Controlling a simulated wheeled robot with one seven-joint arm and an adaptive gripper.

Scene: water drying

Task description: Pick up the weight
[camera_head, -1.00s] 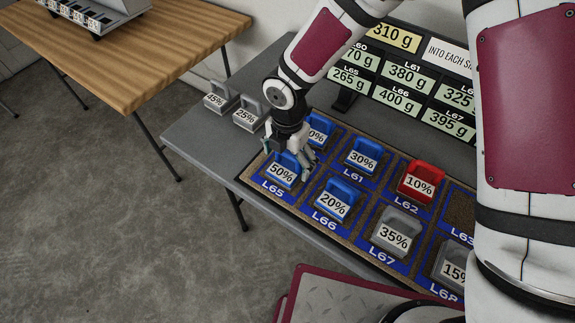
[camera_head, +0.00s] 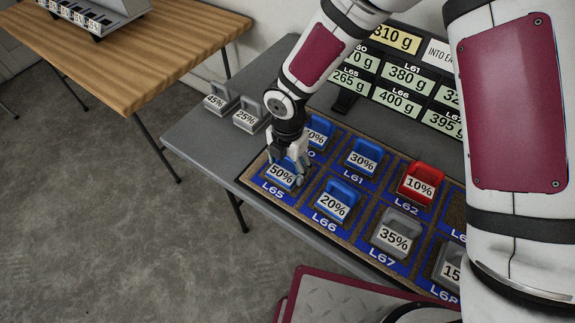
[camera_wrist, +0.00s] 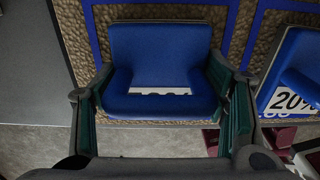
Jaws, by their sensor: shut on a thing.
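A blue weight labelled 50% (camera_head: 281,174) sits on the L65 spot of the board. My gripper (camera_head: 288,166) is down over it, with its fingers on either side. In the wrist view the blue weight (camera_wrist: 160,70) lies between the two fingers of my gripper (camera_wrist: 165,102), which are shut on it. Its label is mostly hidden there below the blue top. The weight appears to rest on the board still; I see no clear gap beneath it.
Close by stand blue weights marked 20% (camera_head: 334,203) and 30% (camera_head: 362,160), a red 10% weight (camera_head: 417,185) and a grey 35% weight (camera_head: 397,234). Grey 45% (camera_head: 219,99) and 25% (camera_head: 248,115) weights stand at the table's left. Weight displays (camera_head: 399,98) stand behind.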

